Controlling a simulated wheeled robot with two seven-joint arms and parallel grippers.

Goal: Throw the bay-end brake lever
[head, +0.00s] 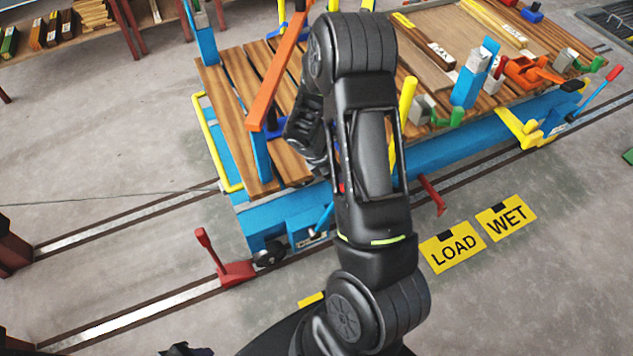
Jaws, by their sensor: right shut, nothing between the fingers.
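A blue cart (440,148) with a slatted wooden deck stands on the rails. At its near left corner a blue lever (325,217) leans up, with a red grip (341,188) partly behind my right arm. A second blue lever with a red grip (613,73) leans out at the cart's right end. I cannot tell which is the bay-end brake lever. My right gripper (318,168) is shut and empty, pointing down above the deck's near edge, left of my forearm; its tips are mostly hidden. Only a dark piece, perhaps my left gripper (186,350), shows at the bottom edge.
A red rail stop with an upright handle (236,271) sits on the near rail; another red lever (432,193) stands right of my arm. An orange bar (277,68) slopes over the deck.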

